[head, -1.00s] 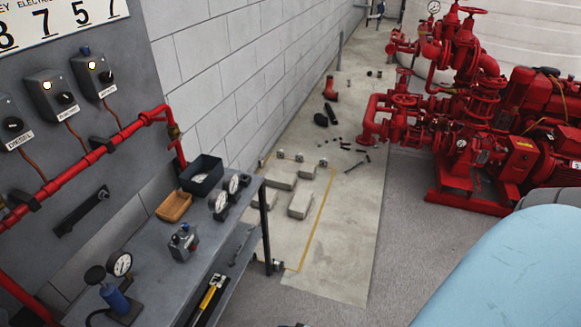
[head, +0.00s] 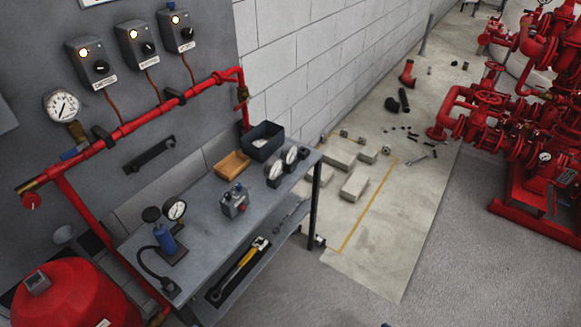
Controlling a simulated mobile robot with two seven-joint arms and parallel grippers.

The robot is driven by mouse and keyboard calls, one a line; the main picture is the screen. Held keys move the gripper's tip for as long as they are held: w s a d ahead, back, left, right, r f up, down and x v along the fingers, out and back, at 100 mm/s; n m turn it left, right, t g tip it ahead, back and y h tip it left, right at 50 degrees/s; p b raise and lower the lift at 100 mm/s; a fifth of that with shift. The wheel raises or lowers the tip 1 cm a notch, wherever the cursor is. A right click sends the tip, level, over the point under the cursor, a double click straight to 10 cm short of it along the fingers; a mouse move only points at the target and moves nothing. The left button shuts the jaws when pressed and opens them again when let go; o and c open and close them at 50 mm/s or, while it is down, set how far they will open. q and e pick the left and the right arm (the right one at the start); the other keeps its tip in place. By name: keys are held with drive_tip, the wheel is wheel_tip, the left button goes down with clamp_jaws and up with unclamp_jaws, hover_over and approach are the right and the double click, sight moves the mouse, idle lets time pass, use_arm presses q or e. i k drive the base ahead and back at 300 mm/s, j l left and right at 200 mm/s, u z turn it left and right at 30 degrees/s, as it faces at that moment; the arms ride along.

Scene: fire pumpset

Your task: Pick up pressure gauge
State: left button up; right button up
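Several pressure gauges with white round dials and black rims are in the head view. Two loose-looking gauges stand side by side near the right end of the grey bench: the nearer gauge (head: 274,172) and the farther gauge (head: 291,156). Another gauge (head: 176,210) is on the blue hand pump (head: 165,240) at the bench's left. A larger wall gauge (head: 62,107) sits on the red pipe. Which gauge the task means cannot be told. Neither of my grippers is in view.
A red tank (head: 72,295) stands at left. Floor in front is clear.

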sight(61, 104)
drive_tip(key=u, duration=1.25)
drive_tip(key=l, duration=0.4)
drive_tip(key=i, duration=0.05)
